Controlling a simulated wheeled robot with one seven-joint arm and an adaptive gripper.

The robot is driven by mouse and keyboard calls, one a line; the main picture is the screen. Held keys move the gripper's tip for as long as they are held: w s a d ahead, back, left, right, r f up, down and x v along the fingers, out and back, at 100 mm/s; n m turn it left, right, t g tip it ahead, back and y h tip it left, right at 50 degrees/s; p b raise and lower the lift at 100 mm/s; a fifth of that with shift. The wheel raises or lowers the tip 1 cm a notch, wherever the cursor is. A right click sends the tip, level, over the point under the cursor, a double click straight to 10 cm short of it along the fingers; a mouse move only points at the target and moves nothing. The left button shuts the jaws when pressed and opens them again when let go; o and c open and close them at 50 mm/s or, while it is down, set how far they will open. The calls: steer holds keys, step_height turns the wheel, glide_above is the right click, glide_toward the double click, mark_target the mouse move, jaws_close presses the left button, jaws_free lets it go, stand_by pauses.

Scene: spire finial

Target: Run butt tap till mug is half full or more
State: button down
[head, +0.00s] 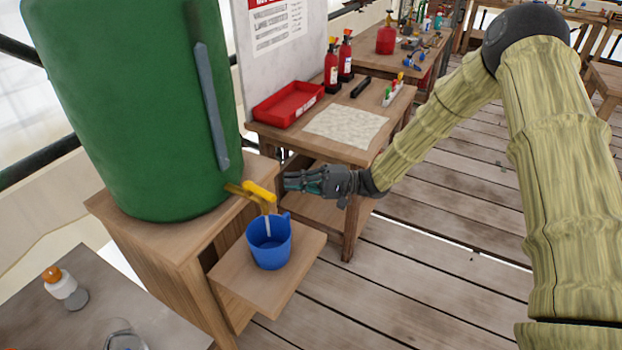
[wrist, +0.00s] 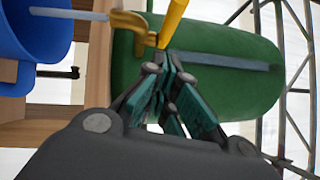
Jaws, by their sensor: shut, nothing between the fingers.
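The green butt (head: 130,100) stands on a wooden stand at the left. Its brass tap with a yellow lever (head: 260,191) sticks out low on its right side. A pale stream of water (head: 268,226) runs from the spout into the blue mug (head: 270,252), which stands upright on a low wooden shelf under the tap. The water level inside the mug is not clear. My gripper (head: 290,182) is shut and empty, just right of the lever. In the wrist view my fingertips (wrist: 168,58) are close to the yellow lever (wrist: 172,22); contact cannot be told.
A wooden table (head: 345,150) behind my gripper bears a red tray (head: 288,104), red fire extinguishers (head: 332,68) and a pale sheet. A small bottle with an orange cap (head: 64,287) stands on the front left table. The plank floor at the right is mostly open.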

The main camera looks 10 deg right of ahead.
mark_target(260, 191)
steer(key=shift+s+a+r+p, duration=0.2)
steer(key=shift+s+a+p, duration=0.05)
steer(key=shift+s+a, duration=0.55)
steer(key=shift+s+a+r+p, duration=0.25)
steer(key=shift+s+a, duration=0.4)
steer(key=shift+a, duration=0.2)
